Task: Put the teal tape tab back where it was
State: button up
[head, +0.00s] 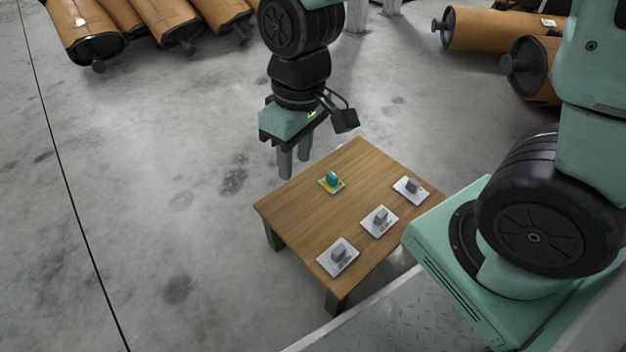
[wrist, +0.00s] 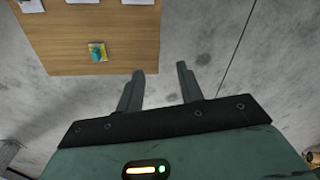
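The teal tape tab (head: 332,177) sits on a small yellow card (head: 331,187) near the back left part of the wooden table (head: 310,210). In the wrist view the teal tab (wrist: 96,55) and its card show to the left of my fingers. My gripper (head: 294,165) hangs fingers down beyond the table's back left edge, apart from the tab. Its two fingers (wrist: 160,80) are spread with nothing between them.
Three white cards with grey pieces lie along the table's right side: front (head: 338,257), middle (head: 380,221) and back (head: 411,190). The floor left of the table is clear.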

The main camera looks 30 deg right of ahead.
jog(key=s+a+r+n, duration=0.2)
jog(key=s+r, duration=0.3)
jog(key=s, duration=0.5)
jog(key=shift+s+a+h, duration=0.3)
jog(key=shift+s+a, duration=0.05)
jog(key=shift+a, duration=0.3)
notch_tip(320, 180, up, 47)
jog(key=p, duration=4.7)
